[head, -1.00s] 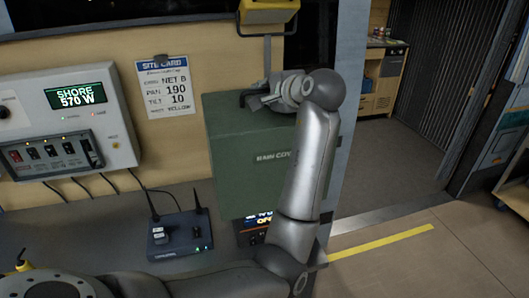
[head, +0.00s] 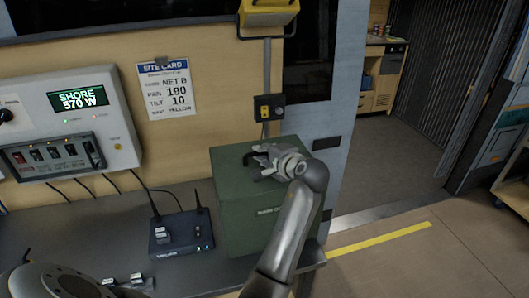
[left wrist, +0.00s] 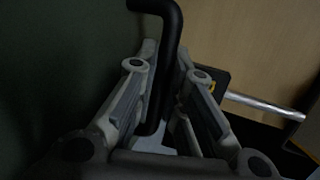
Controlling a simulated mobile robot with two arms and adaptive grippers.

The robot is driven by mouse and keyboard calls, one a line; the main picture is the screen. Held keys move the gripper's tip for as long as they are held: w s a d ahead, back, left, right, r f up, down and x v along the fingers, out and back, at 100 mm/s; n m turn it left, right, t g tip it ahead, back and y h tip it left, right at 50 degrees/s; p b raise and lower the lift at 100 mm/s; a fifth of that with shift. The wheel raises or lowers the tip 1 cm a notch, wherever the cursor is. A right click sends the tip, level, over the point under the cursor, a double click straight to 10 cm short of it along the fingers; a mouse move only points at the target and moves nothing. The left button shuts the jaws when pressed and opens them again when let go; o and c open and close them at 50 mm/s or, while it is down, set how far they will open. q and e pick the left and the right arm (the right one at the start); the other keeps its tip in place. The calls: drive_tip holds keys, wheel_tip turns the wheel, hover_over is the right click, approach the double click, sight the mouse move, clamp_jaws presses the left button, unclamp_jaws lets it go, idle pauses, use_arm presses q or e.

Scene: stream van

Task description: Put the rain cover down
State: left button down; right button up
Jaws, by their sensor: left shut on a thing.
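The rain cover (head: 240,205) is a dark green box in the head view, near the right end of the grey bench, right of the black device with antennas. It looks upright, and its lower edge appears at or close to the bench top; exact contact is hard to tell. My left gripper (head: 262,160) is at its top, shut on its black handle. In the left wrist view, the bent black handle (left wrist: 172,45) runs between the fingers (left wrist: 160,105), with the dark green cover wall (left wrist: 60,70) at left. My right gripper is not in view.
The black two-antenna device (head: 180,233) stands close left of the cover. A control panel (head: 65,125) and a site card (head: 165,88) are on the wall. A black switch box (head: 269,107) is behind the cover. Open floor (head: 440,260) lies to the right.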

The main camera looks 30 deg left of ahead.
use_arm(q)
drive_tip(key=shift+f, duration=0.25)
drive_tip(key=shift+f, duration=0.4)
drive_tip(key=c, duration=1.5)
unclamp_jaws()
drive_tip(key=shift+r, duration=0.1)
